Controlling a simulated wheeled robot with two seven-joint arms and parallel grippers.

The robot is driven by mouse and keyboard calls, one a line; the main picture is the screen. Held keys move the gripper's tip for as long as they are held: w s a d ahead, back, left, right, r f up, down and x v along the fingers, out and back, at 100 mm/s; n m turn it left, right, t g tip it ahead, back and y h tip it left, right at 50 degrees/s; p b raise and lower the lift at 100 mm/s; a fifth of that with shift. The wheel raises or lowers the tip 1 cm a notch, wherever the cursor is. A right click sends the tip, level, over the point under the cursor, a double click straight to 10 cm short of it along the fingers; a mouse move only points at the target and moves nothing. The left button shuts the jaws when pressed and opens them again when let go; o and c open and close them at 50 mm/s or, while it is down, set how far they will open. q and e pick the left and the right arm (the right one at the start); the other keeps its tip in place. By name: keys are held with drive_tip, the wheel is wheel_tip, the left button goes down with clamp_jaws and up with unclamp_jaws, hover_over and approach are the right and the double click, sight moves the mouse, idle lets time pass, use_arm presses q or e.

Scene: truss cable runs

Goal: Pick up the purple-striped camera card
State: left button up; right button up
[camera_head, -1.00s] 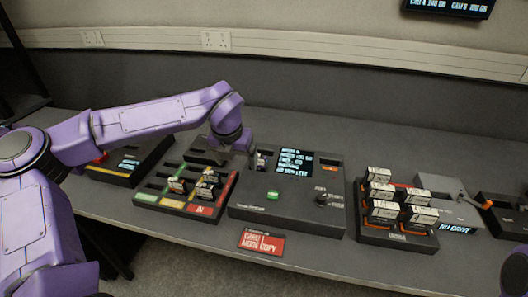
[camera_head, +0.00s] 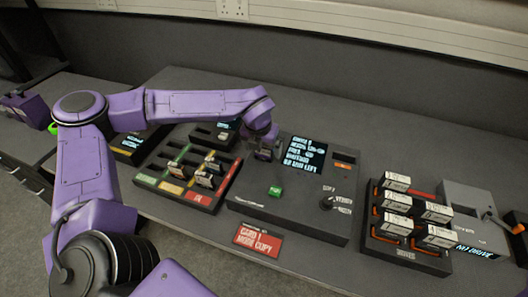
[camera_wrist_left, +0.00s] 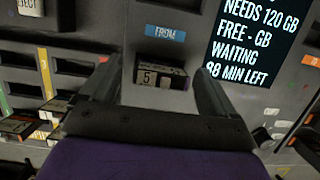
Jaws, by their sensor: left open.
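My left gripper (camera_head: 264,152) is over the left part of the dark copier box (camera_head: 290,222). In the left wrist view its open fingers (camera_wrist_left: 155,75) stand on either side of a small card marked 5 (camera_wrist_left: 150,78). That card sits in a slot below a blue FROM label (camera_wrist_left: 165,33); whether the fingers touch it I cannot tell. In the head view the gripper hides this slot. My right gripper is not in view.
Left of the copier is a card tray (camera_head: 146,180) with green, yellow and red ends, holding a few cards (camera_head: 204,179). On the right, a rack (camera_head: 390,248) holds several white-labelled cards beside a grey drive box (camera_head: 470,205). A red sign (camera_head: 258,242) lies in front.

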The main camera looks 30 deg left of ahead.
use_arm(q)
drive_tip(key=shift+w+f, duration=0.2)
drive_tip(key=shift+f, duration=0.5)
drive_tip(key=c, duration=1)
drive_tip(key=shift+c, duration=0.4)
drive_tip(key=shift+r, duration=0.15)
